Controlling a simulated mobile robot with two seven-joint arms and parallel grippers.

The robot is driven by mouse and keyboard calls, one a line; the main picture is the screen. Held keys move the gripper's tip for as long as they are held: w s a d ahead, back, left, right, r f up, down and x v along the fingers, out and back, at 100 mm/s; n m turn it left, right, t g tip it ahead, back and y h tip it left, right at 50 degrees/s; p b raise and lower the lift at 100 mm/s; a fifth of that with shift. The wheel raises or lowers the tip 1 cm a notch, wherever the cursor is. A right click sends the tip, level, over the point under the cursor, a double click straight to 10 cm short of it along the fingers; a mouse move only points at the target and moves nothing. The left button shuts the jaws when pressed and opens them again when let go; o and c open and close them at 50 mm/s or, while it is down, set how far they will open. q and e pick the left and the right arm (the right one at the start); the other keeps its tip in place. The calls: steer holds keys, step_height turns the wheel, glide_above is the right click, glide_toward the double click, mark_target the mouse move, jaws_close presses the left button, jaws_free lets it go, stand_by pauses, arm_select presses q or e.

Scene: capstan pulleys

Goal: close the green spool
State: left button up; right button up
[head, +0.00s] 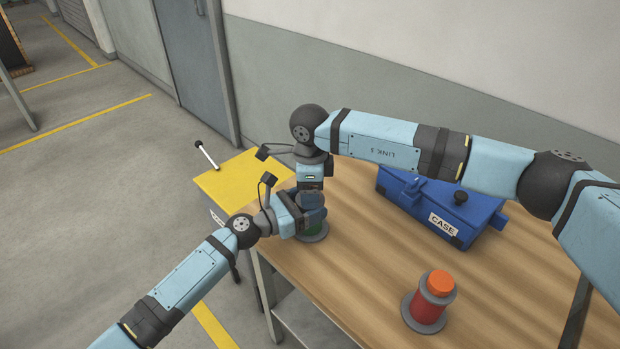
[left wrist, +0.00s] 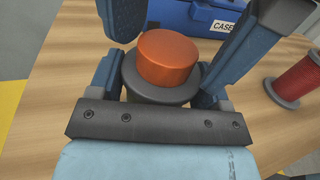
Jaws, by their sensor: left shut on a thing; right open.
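The green spool (head: 313,231) stands on the wooden table near its left edge, mostly hidden by my grippers. In the left wrist view an orange cap (left wrist: 168,57) sits over its grey upper flange (left wrist: 160,92); the green body is hidden there. My left gripper (head: 299,221) is shut on the spool from the side, with a finger on each side below the cap. My right gripper (head: 313,203) is above the spool, pointing down and open. Its blue fingers stand either side of the cap in the left wrist view, apparently without gripping it.
A red spool (head: 426,309) with an orange cap (head: 440,283) stands at the table's front right. A blue case (head: 430,207) lies at the back. A yellow-topped stand (head: 232,182) adjoins the table's left end. The table (head: 360,262) between the spools is clear.

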steer(key=shift+f, duration=0.1)
steer(key=c, duration=0.9)
steer(key=o, duration=1.1)
steer(key=shift+c, duration=0.2)
step_height(320, 180, up, 12)
arm_select(q)
steer(key=o, duration=1.8)
